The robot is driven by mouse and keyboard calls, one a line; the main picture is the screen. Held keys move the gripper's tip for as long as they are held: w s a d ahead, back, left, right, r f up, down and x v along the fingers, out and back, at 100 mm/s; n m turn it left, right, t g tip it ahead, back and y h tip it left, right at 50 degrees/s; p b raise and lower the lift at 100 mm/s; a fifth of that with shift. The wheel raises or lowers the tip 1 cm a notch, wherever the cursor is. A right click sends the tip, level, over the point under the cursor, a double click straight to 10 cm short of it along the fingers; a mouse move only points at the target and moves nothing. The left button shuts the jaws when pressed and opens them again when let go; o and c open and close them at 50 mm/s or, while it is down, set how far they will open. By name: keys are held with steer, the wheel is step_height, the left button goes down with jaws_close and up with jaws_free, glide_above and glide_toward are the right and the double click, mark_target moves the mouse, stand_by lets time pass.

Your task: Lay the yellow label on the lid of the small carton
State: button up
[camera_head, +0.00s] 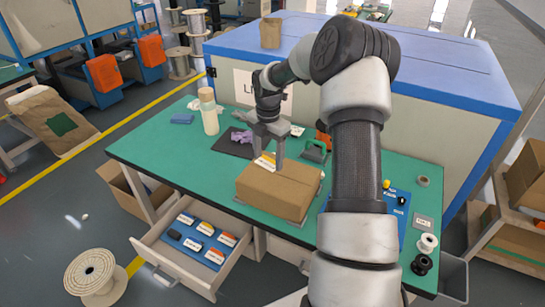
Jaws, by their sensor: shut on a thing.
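The small brown carton (280,192) stands closed on the green worktable, near its front edge. My gripper (268,161) points down over the back left part of the carton's lid. It is shut on the yellow label (264,161), of which a small pale and yellow patch shows between and beside the fingers. The label is at or just above the lid; I cannot tell whether it touches. The fingers hide part of it.
An open drawer (193,246) below the table's front holds several labelled pieces on a blue mat. Small rolls and spools (427,242) are at the right.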

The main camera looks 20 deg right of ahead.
mark_target(273, 184)
steer(key=shift+w+d+f+n, duration=0.3)
steer(key=shift+d+f+n, duration=0.15)
steer(key=shift+d+n, duration=0.45)
steer(key=shift+f+n, duration=0.3)
step_height(273, 184, down, 8)
steer(key=b, duration=0.6)
steer(key=shift+f+b, duration=0.45)
steer(key=shift+f, duration=0.15)
steer(key=o, duration=0.9)
steer(key=shift+r, duration=0.1)
step_height(273, 184, up, 17)
steer(key=shift+r+p, duration=0.15)
steer(key=shift+p, duration=0.5)
